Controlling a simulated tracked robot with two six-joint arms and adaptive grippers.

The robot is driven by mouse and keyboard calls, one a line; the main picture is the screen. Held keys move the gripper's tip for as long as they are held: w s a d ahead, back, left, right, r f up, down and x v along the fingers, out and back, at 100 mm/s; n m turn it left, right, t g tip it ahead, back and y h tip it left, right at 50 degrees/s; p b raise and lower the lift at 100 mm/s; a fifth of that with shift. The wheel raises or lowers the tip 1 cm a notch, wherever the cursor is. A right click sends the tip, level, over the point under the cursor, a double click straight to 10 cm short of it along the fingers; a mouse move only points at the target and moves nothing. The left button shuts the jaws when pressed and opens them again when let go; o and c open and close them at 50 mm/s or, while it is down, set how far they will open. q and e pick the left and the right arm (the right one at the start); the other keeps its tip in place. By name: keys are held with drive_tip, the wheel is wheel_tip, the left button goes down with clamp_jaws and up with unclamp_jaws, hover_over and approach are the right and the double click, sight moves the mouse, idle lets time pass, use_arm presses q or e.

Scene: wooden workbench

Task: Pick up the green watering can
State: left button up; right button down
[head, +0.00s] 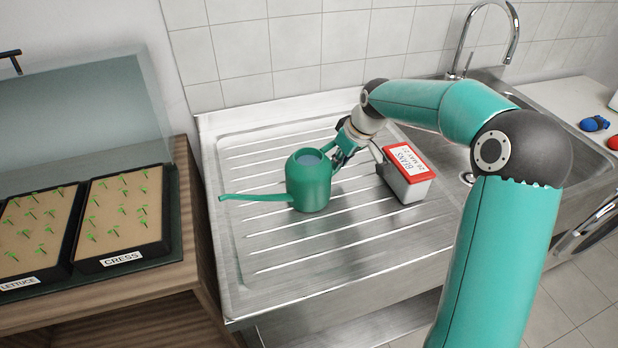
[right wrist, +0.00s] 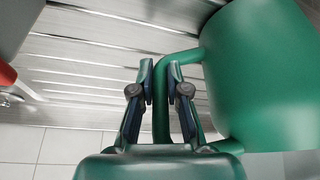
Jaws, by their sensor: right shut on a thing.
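The green watering can (head: 309,184) stands upright on the ribbed metal drainboard in the head view, its long thin spout pointing left. Its body (right wrist: 260,75) fills the right side of the right wrist view. My right gripper (head: 343,152) is at the can's right side. In the right wrist view its two fingers (right wrist: 160,85) are on either side of the can's handle, shut on it. My left gripper is not in view.
A grey box with a red label lid marked beans (head: 408,175) stands on the drainboard (head: 350,240) just right of my gripper. Seed trays labelled lettuce (head: 30,270) and cress (head: 140,235) sit on a wooden bench at left. A tap (head: 470,40) and sink are at the right.

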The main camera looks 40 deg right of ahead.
drive_tip(key=shift+r, duration=0.1)
drive_tip(key=shift+w+r, duration=0.1)
drive_tip(key=shift+r, duration=0.05)
drive_tip(key=shift+r, duration=0.5)
wheel_tip(320, 180, up, 19)
drive_tip(key=p, duration=0.2)
drive_tip(key=shift+f+p, duration=0.15)
drive_tip(key=shift+p, duration=0.15)
idle(0.9)
